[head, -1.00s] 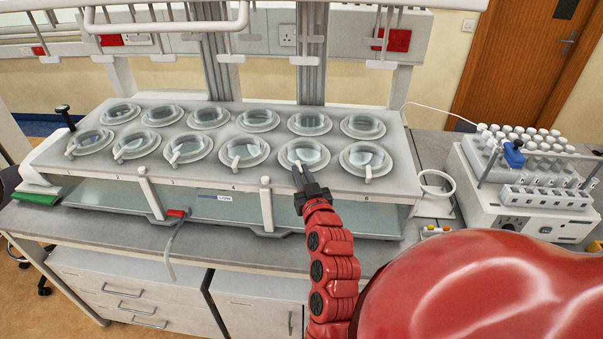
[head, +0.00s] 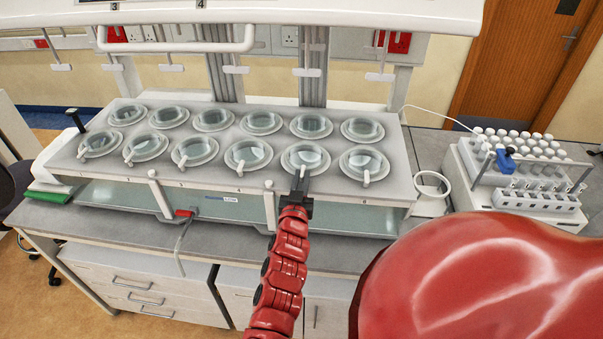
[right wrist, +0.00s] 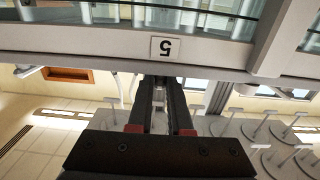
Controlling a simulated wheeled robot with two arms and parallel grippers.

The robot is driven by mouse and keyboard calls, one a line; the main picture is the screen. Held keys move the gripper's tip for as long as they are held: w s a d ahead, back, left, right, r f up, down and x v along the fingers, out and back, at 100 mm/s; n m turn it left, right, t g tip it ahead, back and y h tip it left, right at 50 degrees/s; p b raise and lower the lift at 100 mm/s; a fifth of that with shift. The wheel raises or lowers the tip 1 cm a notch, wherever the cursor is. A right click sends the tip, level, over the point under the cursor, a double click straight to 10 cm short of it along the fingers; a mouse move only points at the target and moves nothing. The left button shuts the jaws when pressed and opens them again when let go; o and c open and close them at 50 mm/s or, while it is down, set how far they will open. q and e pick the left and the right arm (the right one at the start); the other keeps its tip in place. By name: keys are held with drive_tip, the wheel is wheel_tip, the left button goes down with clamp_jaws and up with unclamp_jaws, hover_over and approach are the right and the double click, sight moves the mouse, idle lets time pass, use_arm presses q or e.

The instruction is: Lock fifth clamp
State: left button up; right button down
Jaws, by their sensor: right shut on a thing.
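The fifth vessel (head: 305,157) of the front row sits in the grey bath top, counting from the left in the head view. My right gripper (head: 299,184) is at its front edge, over the clamp. It is shut on the fifth clamp (right wrist: 159,97), a small pale piece between the two dark fingers in the right wrist view. The fingers hide most of this clamp in the head view. An upside-down label "5" (right wrist: 165,48) shows just beyond the fingertips in the right wrist view. My left gripper is not in view.
The sixth vessel's clamp (head: 366,177) is close to the right of my gripper. A fourth vessel (head: 248,155) stands to its left. White posts (head: 269,205) rise along the bath's front. A sampler rack (head: 525,165) stands on the bench at the right.

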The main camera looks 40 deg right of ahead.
idle(0.3)
drive_tip(key=c, duration=0.9)
unclamp_jaws()
drive_tip(key=shift+o, duration=0.2)
drive_tip(key=shift+a, duration=0.15)
drive_tip(key=shift+s+a, duration=0.25)
drive_tip(key=v, duration=0.4)
drive_tip(key=shift+a, duration=0.1)
drive_tip(key=p, duration=0.8)
approach(301, 179)
drive_tip(key=v, duration=0.7)
drive_tip(key=shift+s, duration=0.15)
